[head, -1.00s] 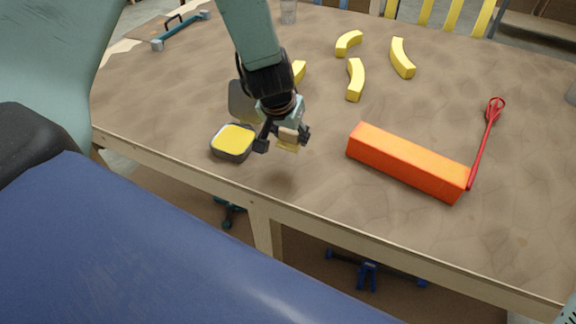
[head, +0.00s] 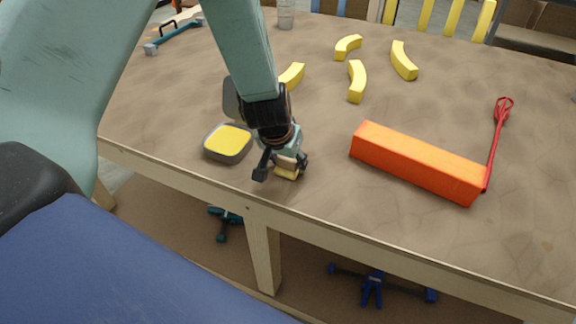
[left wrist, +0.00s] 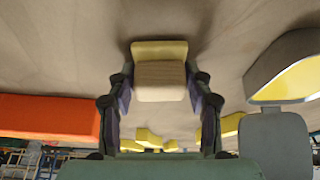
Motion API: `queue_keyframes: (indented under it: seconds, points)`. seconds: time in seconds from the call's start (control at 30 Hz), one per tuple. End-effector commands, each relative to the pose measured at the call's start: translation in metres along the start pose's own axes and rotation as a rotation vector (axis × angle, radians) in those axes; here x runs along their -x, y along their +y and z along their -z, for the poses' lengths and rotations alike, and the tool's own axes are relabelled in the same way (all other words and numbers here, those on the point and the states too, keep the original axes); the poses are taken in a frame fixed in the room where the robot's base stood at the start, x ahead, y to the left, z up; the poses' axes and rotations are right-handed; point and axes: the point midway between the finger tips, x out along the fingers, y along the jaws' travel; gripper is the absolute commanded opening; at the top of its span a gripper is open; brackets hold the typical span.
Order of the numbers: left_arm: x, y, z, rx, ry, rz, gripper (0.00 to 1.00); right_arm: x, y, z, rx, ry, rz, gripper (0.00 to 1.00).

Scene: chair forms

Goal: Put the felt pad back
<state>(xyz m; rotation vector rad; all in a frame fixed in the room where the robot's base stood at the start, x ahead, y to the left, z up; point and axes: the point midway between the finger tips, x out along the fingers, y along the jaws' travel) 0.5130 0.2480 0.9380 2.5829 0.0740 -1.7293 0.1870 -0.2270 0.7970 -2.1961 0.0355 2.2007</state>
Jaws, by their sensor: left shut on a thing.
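My left gripper (head: 282,168) is shut on a small wooden block with a yellow layer on its face, which I take to be the felt pad (head: 287,173). It holds the pad low over the table near the front edge; I cannot tell if the pad touches the table. In the left wrist view the pad (left wrist: 160,82) sits between the fingers, pale wood with a yellow edge. A dark open tin with a yellow inside (head: 228,142) stands just left of the gripper; its raised lid is partly behind my arm. My right gripper is out of view.
A long orange block (head: 415,165) lies to the right, with a red tool (head: 497,140) beside its right end. Several yellow curved pieces (head: 357,82) lie farther back. A teal clamp (head: 173,38) lies at the far left. Bare table (head: 330,195) lies right of the gripper.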

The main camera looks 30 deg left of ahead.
Motion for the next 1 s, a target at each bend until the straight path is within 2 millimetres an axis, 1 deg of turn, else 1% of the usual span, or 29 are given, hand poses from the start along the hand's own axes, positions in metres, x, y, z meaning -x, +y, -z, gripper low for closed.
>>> queue_keyframes:
  seconds: [0.03,0.27,0.43,0.47,0.6,0.7,1.0]
  points:
    - [-0.0021,0.0,-0.0003,0.0,0.002,0.0,0.26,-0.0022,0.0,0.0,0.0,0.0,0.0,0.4]
    - [-0.0005,0.0001,0.0002,0.0,0.001,0.0,0.26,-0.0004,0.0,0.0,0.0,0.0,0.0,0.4]
    - [-0.0053,0.0,-0.0019,0.0,0.001,0.0,0.26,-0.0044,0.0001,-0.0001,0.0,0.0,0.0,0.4]
    - [-0.0045,0.0001,-0.0016,0.0,0.001,0.0,0.54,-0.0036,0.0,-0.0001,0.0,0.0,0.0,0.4]
    - [-0.004,0.0001,-0.0013,0.0,0.001,0.0,0.66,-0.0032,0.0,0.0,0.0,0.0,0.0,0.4]
    - [-0.0039,0.0001,-0.0012,0.0,0.001,0.0,0.74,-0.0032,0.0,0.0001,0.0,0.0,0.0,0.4]
    - [-0.0034,0.0001,-0.0011,0.0,0.001,0.0,0.74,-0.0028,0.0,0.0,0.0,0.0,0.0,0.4]
